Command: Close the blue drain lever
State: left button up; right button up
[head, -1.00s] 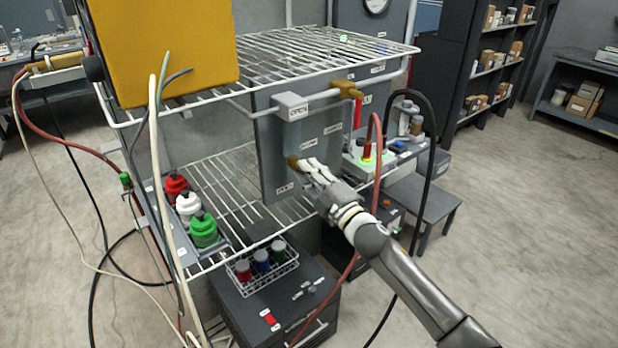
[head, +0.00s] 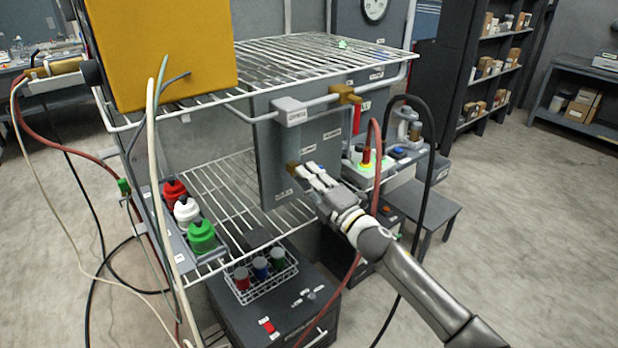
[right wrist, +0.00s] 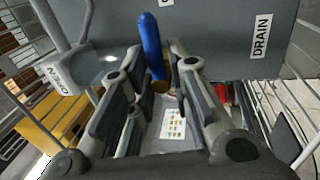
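The blue drain lever (right wrist: 151,45) stands up in the right wrist view, between and just beyond my finger ends. Its lower end meets a brownish fitting (right wrist: 161,86). In the head view only a bit of blue (head: 322,167) shows by my fingers, beside the brass drain valve (head: 293,168) on the grey panel (head: 270,150). A DRAIN label (right wrist: 261,36) is right of the lever in the wrist view. My right gripper (head: 309,170) is at the valve, its fingers apart with gaps beside the lever; contact is unclear. My left gripper is out of view.
A red lever (head: 357,117) hangs from a brass valve (head: 345,95) above right. A wire rack (head: 330,43) surrounds the panel. A red hose (head: 376,150) and a black hose (head: 433,120) arch close to my right arm. Open floor (head: 530,230) lies right.

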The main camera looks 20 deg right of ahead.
jog(key=shift+o, duration=1.3)
jog(key=shift+r, duration=0.1)
jog(key=v, duration=1.2)
